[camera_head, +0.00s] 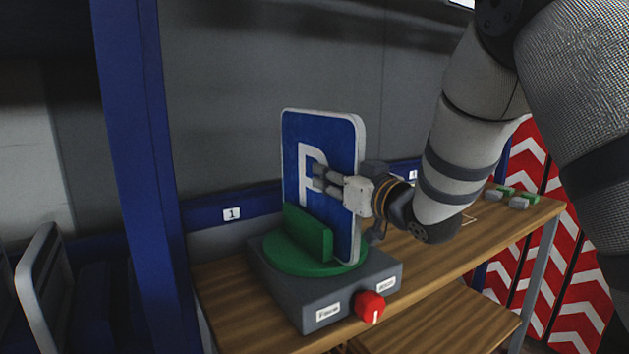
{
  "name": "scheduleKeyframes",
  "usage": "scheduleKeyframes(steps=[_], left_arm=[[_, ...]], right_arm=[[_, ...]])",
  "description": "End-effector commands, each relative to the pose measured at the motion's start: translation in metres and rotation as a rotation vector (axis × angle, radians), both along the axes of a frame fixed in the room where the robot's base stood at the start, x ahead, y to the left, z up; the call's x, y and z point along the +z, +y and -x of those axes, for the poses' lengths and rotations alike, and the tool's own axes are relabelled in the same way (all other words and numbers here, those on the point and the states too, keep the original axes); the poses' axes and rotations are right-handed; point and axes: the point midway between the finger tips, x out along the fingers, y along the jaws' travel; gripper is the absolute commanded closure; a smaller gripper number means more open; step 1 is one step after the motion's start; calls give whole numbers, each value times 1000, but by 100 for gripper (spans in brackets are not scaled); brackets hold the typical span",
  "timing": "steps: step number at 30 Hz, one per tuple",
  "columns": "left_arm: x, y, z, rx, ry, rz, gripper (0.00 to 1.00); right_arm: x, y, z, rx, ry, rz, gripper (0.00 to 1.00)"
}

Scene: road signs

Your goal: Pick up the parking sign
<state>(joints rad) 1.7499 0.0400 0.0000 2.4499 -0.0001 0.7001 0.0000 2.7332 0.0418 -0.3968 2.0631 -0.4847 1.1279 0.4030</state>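The parking sign (345,134), a blue plate with a white P and a pale edge, stands upright, slightly angled, in a slot of a green round holder (320,263). My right gripper (320,178) reaches in from the right at the sign's right edge. Two of its grey fingers lie across the front face over the P. Whatever part of the gripper is behind the sign is hidden, so I cannot tell if it is closed on the sign. My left gripper is not in view.
The holder sits on a grey box (285,292) with labels and a red knob (369,305), on a wooden table (225,300). Small green-and-grey parts (511,196) lie at the table's right end. A blue post (140,180) stands left; red-white chevron panels (560,300) stand right.

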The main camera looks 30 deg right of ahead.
Motion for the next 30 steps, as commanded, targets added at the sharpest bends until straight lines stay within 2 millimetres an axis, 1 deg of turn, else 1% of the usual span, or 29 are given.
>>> scheduleKeyframes(steps=[2,3,6,19,20,22,27,30], left_arm=[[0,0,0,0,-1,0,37],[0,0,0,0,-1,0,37],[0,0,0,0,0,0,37],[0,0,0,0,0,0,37],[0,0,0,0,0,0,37],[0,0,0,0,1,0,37],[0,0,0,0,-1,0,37],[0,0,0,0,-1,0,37]], right_arm=[[1,0,0,0,-1,0,74],[1,0,0,0,-1,0,79],[1,0,1,0,-1,0,100],[4,0,0,1,-7,0,100],[7,0,0,1,-8,0,100],[20,0,0,2,-11,1,100],[65,0,1,2,-15,1,100],[85,1,1,2,-12,3,100]])
